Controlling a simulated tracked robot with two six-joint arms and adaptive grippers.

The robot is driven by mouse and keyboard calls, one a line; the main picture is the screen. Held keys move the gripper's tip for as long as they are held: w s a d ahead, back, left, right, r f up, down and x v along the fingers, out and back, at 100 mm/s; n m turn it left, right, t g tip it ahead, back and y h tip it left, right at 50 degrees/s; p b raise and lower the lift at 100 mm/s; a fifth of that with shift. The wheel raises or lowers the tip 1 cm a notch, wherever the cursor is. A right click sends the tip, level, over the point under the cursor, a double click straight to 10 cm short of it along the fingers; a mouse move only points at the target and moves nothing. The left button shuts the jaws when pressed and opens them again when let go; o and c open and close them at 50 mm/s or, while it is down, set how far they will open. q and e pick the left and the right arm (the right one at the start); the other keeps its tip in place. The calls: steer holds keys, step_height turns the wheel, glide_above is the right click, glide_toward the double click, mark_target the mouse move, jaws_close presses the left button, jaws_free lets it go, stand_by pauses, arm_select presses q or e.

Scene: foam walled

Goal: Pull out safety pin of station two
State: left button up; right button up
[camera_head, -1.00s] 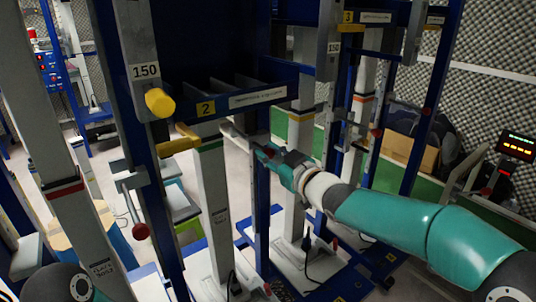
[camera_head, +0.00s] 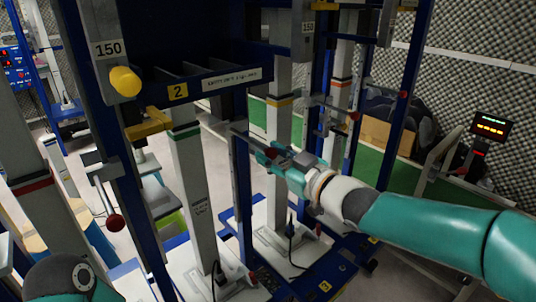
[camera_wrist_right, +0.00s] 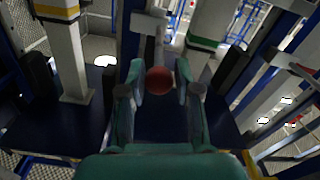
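Station two carries a yellow label "2" (camera_head: 178,92) on a blue crossbar. A yellow knob (camera_head: 125,81) sticks out of its grey column marked 150. A red ball (camera_head: 272,153) on a grey lever shows at my right gripper (camera_head: 280,158). In the right wrist view the red ball (camera_wrist_right: 159,80) sits between the two teal fingers of the right gripper (camera_wrist_right: 160,88). The fingers stand apart beside it, with a small gap at the right. I cannot tell which part is the safety pin. My left gripper is out of view; only part of my left arm shows at bottom left.
Another red ball on a lever (camera_head: 115,223) hangs on the left blue post. Blue posts and a white column (camera_head: 200,190) stand close around my right arm. A yellow bar (camera_head: 148,126) juts out below the label. A control display (camera_head: 490,126) stands at right.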

steer(key=shift+o, duration=1.3)
steer(key=shift+r, duration=0.1)
steer(key=v, duration=1.2)
